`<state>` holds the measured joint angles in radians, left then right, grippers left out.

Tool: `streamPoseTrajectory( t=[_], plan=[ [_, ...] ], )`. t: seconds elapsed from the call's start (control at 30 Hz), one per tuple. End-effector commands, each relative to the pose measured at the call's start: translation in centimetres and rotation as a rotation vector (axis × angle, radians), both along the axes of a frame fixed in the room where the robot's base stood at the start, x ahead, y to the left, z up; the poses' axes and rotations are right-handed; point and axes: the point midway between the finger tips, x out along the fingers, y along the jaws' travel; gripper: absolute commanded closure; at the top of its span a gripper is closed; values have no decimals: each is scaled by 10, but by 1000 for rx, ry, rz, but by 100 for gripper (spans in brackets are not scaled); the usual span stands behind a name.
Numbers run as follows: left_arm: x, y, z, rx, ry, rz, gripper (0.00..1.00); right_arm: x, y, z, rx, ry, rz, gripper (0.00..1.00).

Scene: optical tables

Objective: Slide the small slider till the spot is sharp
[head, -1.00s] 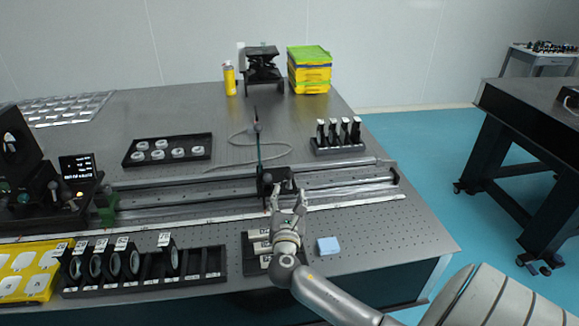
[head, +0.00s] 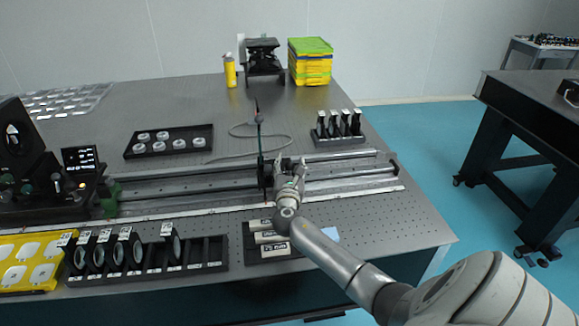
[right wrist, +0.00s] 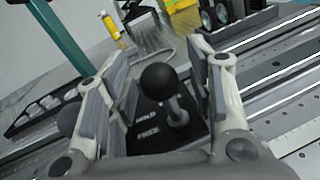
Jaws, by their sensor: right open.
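The small slider shows in the right wrist view as a black carriage (right wrist: 148,137) marked HOLD and FREE, with a black ball-topped lever (right wrist: 160,88). My right gripper (right wrist: 158,85) is open, its fingers on either side of the ball knob. In the head view the right gripper (head: 290,166) is at the carriage on the rail (head: 330,176) and hides much of it. A thin upright post (head: 259,140) rises from the carriage. Whether the fingers touch the knob, I cannot tell. No spot can be made out. My left gripper is out of view.
A rack of ring-mounted lenses (head: 205,259) and a small tray of labelled pieces (head: 283,253) stand in front of the rail. A black tray of white discs (head: 168,153) and a rack of upright pieces (head: 322,140) stand behind it. Dark instruments (head: 40,205) are at left.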

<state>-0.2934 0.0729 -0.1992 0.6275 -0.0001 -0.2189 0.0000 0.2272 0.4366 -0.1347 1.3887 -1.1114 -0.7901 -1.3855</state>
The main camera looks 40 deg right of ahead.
Motion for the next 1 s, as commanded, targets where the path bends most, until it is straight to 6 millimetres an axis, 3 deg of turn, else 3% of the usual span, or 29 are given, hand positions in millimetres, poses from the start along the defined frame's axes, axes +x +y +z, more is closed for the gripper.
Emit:
streamPoseTrajectory(
  t=[0.13,0.5,0.77,1.0],
  plan=[
    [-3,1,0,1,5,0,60,0,0,0,0,0,0,51],
    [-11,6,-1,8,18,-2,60,0,0,0,0,0,1,99],
    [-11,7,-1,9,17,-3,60,2,5,-1,2,-1,1,100],
    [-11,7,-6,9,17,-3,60,32,53,-2,7,-3,9,100]
  ],
)
